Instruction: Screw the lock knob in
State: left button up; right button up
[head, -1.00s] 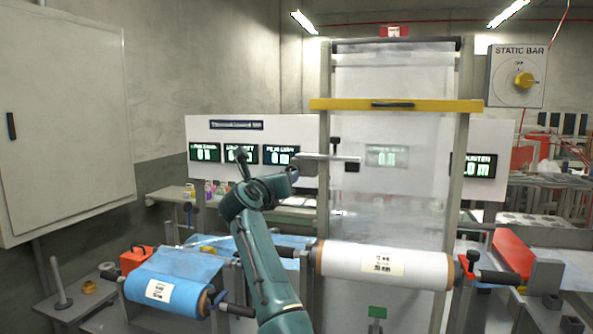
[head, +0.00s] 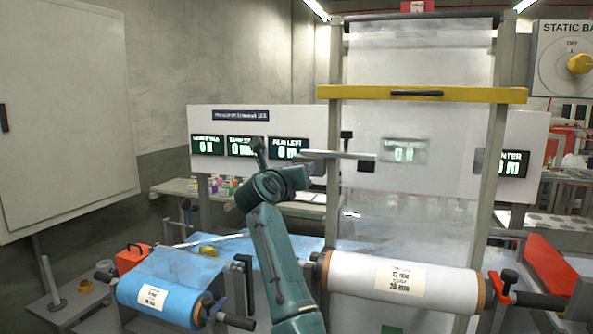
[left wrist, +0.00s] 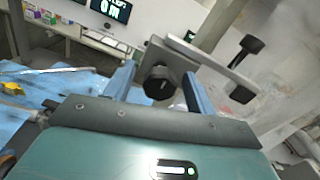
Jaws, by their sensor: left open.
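My left gripper (left wrist: 159,72) is open, with its two fingers on either side of a round black knob (left wrist: 160,86) on a grey bracket; I cannot tell whether they touch it. A pale flat bar (left wrist: 210,60) runs from this bracket, with a black T-shaped knob (left wrist: 250,45) above it and a black block (left wrist: 242,94) below. The bar (head: 335,154) also shows in the head view, just beyond my left gripper (head: 310,174), whose fingers are hard to make out there. Another black knob (head: 508,278) sits at the white roll's right end. No label shows which is the lock knob. My right gripper is not in view.
A clear film web hangs behind the bar in a frame with a yellow crossbar (head: 420,94). A white roll (head: 400,283) lies below right and a blue roll (head: 160,288) lower left. A panel with several green displays (head: 285,149) stands behind.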

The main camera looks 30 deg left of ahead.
pick_arm(q)
jog(key=shift+c, duration=0.2)
jog(key=c, duration=0.9)
